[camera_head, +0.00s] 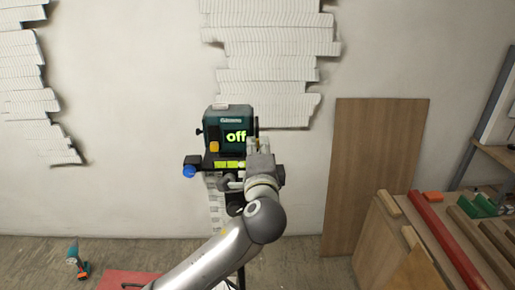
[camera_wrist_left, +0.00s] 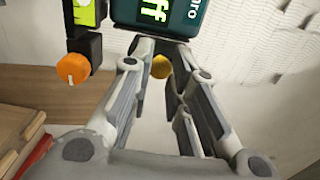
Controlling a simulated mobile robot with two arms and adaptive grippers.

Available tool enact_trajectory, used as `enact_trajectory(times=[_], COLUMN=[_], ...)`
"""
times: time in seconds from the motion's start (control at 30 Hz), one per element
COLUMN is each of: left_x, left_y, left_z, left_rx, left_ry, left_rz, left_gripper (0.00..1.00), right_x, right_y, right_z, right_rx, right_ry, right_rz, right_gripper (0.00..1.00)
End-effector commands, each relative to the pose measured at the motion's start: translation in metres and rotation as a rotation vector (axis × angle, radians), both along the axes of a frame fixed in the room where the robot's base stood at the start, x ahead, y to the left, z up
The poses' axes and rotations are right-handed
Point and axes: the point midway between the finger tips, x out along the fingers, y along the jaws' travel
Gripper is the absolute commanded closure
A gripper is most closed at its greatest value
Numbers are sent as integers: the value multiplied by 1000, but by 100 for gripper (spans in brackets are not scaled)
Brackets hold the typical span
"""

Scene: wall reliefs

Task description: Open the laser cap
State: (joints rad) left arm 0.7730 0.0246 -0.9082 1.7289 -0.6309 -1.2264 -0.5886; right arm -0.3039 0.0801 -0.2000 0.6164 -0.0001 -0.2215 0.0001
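The laser device (camera_head: 228,120) is a dark green box with a lit "off" display, mounted in front of the wall. An orange cap (camera_head: 214,147) shows on its lower front face. My left gripper (camera_head: 260,148) is at the device's lower right. In the left wrist view, my left gripper (camera_wrist_left: 160,52) is open, its fingers apart below the device (camera_wrist_left: 165,15). A small yellow-orange knob (camera_wrist_left: 161,67) shows between the fingers; I cannot tell whether they touch it or whether it is the cap. My right gripper is out of view.
A black bracket with yellow levels (camera_head: 228,164) and a blue knob (camera_head: 188,172) sits below the device. The wrist view shows an orange knob (camera_wrist_left: 72,70) beside the gripper. A wooden board (camera_head: 375,165) leans on the wall at right. A drill (camera_head: 76,262) stands lower left.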

Motion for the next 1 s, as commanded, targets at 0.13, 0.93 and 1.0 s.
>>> enact_trajectory(times=[0.13,0.93,1.0], left_x=[0,-73,-87], left_y=[-1,-2,-2], left_z=[-2,-2,-2], left_rx=[0,-2,-2], left_ry=[3,4,4], left_rz=[-3,-6,-6], left_gripper=[64,60,60], right_x=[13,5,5], right_y=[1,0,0], right_z=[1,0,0], right_rx=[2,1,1], right_ry=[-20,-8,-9], right_rz=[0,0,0], right_gripper=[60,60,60])
